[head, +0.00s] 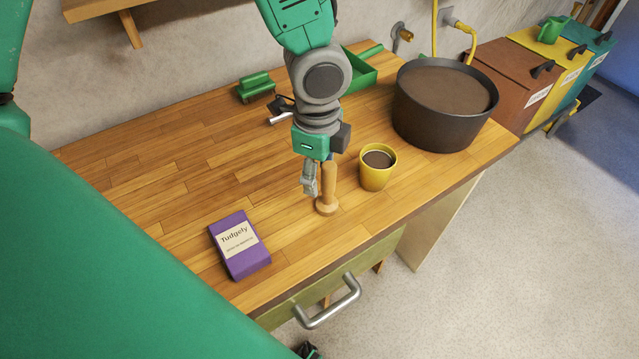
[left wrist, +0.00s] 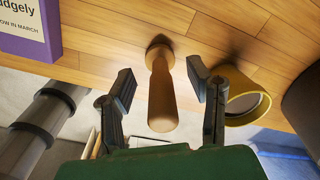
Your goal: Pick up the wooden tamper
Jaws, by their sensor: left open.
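The wooden tamper (head: 328,187) stands upright on the wooden worktop, its wider foot on the wood. In the left wrist view the tamper (left wrist: 162,90) lies between the two open fingers, with a gap on each side. My left gripper (head: 318,180) reaches down to it from above and behind. In the left wrist view my left gripper (left wrist: 160,85) is open and empty, and its fingers do not appear to touch the tamper. The gripper partly hides the tamper's upper part in the head view. My right gripper is not clearly in view.
A yellow cup (head: 377,170) with dark contents stands close right of the tamper. A large dark pot (head: 440,125) is farther right. A purple packet (head: 240,245) lies front left. Green items (head: 256,86) sit at the back. The worktop's left part is clear.

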